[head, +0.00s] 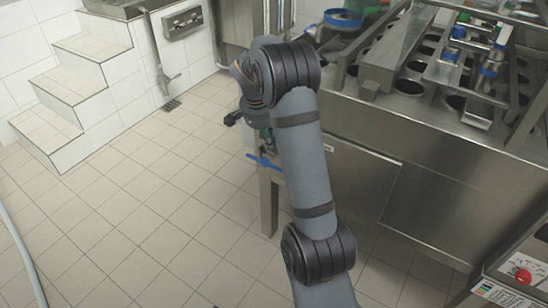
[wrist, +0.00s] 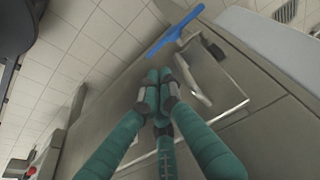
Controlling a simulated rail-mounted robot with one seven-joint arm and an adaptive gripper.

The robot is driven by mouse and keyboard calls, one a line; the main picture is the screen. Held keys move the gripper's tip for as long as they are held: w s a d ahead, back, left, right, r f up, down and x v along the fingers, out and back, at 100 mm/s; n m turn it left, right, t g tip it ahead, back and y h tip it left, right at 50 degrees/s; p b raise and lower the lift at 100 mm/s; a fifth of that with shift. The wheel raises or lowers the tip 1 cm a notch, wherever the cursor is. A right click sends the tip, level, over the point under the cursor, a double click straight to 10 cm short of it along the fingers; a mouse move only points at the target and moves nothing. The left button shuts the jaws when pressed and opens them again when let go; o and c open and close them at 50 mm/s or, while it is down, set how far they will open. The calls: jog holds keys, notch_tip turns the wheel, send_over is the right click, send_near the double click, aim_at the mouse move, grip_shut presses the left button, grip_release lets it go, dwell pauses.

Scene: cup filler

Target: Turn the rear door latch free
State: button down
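A blue bar-shaped handle (wrist: 174,31) shows in the wrist view, beside a silver lever-like metal piece (wrist: 195,82) on the machine's steel side. I cannot tell which part is the rear door latch itself. In the head view the blue bar (head: 264,162) sits low at the machine's left corner, partly behind my arm. My gripper (wrist: 158,78) has teal fingers with their tips drawn together, just left of the silver piece and below the blue bar. Nothing shows between the tips, and I cannot tell whether they touch the metal. In the head view my arm mostly hides the gripper.
The steel cup filler (head: 440,130) fills the right side, with a flat panel (head: 345,185) on its front. A control box with a red button (head: 523,275) is at lower right. White tiled steps (head: 75,85) stand at left.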

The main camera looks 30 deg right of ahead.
jog(key=b+x, duration=0.1)
jog(key=x, duration=0.9)
jog(key=shift+a, duration=0.1)
jog(key=shift+f+b, duration=0.3)
jog(key=shift+b, duration=0.55)
